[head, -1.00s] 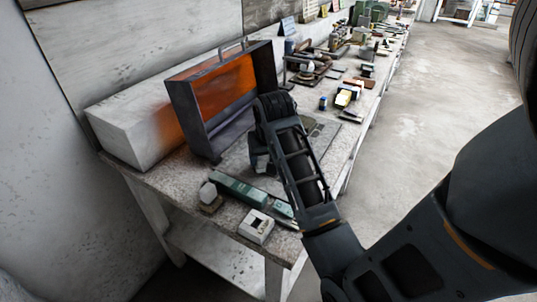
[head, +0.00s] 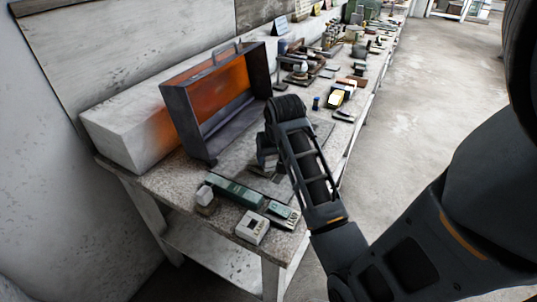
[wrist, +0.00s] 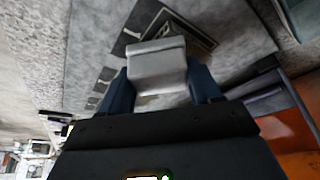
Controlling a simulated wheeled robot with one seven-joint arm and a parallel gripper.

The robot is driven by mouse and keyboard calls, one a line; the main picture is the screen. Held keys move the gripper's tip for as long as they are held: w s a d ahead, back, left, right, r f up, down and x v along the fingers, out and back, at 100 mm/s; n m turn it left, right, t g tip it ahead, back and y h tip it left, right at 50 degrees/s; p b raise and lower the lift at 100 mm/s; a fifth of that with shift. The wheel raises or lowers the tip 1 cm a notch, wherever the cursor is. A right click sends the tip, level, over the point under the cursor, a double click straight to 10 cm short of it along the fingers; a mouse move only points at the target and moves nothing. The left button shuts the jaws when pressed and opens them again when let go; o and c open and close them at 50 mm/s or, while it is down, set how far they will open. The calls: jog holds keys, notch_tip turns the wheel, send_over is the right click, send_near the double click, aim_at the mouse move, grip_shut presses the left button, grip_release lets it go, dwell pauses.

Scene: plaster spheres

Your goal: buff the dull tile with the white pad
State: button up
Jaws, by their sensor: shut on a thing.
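My gripper (wrist: 162,88) is shut on the white pad (wrist: 157,62), a pale block held between its two blue fingers in the wrist view. In the head view my gripper (head: 267,163) is low over the grey mat on the bench, and my arm partly covers it. A square tile with a dark patterned border (wrist: 194,37) lies under and just beyond the pad in the wrist view. The pad hides part of the tile. I cannot tell whether the pad touches it, or how dull its surface is.
An open-fronted case with an orange inside (head: 225,90) stands behind my gripper. A green box (head: 234,191), a small white block (head: 205,195) and a white switch box (head: 252,227) lie near the front edge. Several tools crowd the far bench (head: 203,171).

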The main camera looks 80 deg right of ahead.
jog(key=shift+f, duration=0.1)
jog(key=shift+w+a+r+p, duration=0.45)
jog(key=shift+w+r+p, duration=0.1)
jog(key=shift+w+r, duration=0.2)
jog(key=shift+w+d, duration=0.6)
jog(key=shift+d, duration=0.35)
jog(key=shift+w+d, duration=0.55)
jog(key=shift+d, duration=0.4)
jog(key=shift+f, duration=0.65)
